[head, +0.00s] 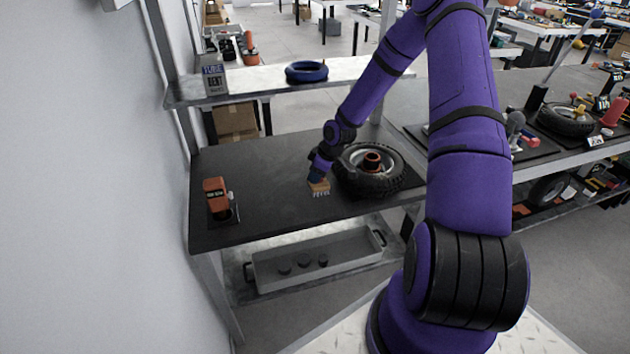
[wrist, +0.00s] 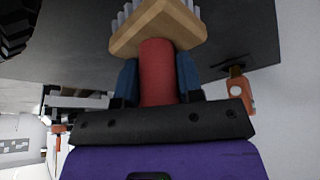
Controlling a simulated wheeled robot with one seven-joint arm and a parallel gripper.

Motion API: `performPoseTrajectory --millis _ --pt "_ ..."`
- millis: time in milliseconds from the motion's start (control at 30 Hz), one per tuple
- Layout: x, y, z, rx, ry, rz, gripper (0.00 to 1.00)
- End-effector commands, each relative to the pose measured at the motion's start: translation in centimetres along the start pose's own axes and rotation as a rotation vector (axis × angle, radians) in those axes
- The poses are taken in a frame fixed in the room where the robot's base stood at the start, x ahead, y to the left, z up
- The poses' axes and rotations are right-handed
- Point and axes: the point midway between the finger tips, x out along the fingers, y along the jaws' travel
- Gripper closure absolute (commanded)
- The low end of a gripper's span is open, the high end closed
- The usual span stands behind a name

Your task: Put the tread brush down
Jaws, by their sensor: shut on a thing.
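The tread brush has a wooden head with pale bristles (head: 319,188) and a red handle, which shows in the wrist view (wrist: 158,72). My gripper (head: 317,177) has its blue fingers shut on the red handle, one finger on each side. In the wrist view my gripper (wrist: 158,80) holds the brush with its wooden head beyond the fingertips. In the head view the brush is over the dark bench top (head: 265,165), just left of the tire. I cannot tell whether the bristles touch the bench.
A tire on a wheel (head: 350,185) lies right of the brush. An orange tool (head: 214,192) stands at the bench's left end. A blue ring (head: 306,71) and a grey can (head: 214,78) are on the upper shelf. A grey tray (head: 300,268) sits below. The bench between orange tool and brush is clear.

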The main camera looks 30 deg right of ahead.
Motion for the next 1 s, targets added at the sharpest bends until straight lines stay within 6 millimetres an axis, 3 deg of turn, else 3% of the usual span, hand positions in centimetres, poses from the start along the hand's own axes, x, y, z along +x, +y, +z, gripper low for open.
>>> performPoseTrajectory --millis 167,400,767,800,900,1000 --pt "0.4 0.9 -0.7 0.0 0.001 0.001 0.96" --pt "3.4 0.7 0.7 0.0 -0.002 -0.002 0.96" --pt "3.7 0.8 0.9 0.0 0.0 0.0 0.96" --pt "3.8 0.8 0.9 0.0 0.0 0.0 0.64" --pt "3.8 0.8 0.9 0.0 0.0 0.0 0.41" --pt "3.8 0.8 0.9 0.0 0.0 0.0 0.4"
